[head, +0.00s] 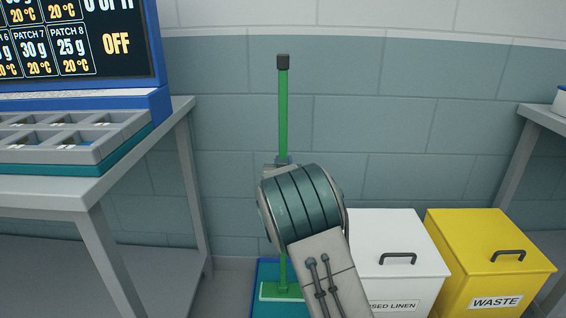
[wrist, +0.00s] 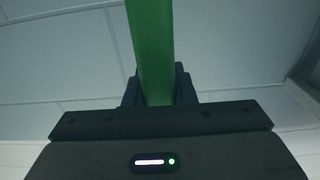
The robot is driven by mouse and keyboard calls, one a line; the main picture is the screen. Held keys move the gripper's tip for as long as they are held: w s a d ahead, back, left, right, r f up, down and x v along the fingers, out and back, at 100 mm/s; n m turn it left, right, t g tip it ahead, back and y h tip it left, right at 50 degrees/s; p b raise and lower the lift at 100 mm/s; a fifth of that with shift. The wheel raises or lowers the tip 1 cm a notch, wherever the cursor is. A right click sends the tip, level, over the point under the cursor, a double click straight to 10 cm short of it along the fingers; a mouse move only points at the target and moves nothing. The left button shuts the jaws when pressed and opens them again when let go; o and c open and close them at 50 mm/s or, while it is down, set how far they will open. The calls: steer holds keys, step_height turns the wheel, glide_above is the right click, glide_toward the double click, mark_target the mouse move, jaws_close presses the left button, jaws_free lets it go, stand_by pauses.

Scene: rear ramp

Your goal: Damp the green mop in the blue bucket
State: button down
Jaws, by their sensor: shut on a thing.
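The green mop (head: 283,105) stands upright, with a dark cap on top of its handle. The handle also shows in the wrist view (wrist: 150,40). My gripper (wrist: 158,92) is shut on the handle; in the head view (head: 283,160) it is mostly hidden behind my arm. The mop's flat green head with a pale edge shows low down, over or inside the blue bucket (head: 264,270). My arm hides the bucket's right side and the frame cuts its front. I cannot tell whether the mop head touches the bucket or any water.
A white used-linen bin (head: 405,230) and a yellow waste bin (head: 485,240) stand right of my arm. A grey table (head: 70,185) with a compartment tray (head: 120,130) and a screen (head: 75,40) is on the left. A tiled wall (head: 420,120) is close behind the mop.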

mark_target(284, 136)
steer(key=shift+f, duration=0.25)
steer(key=shift+w+r+p, duration=0.1)
steer(key=shift+r+p, duration=2.3)
steer(key=shift+r, duration=2.35)
steer(key=shift+f, duration=0.1)
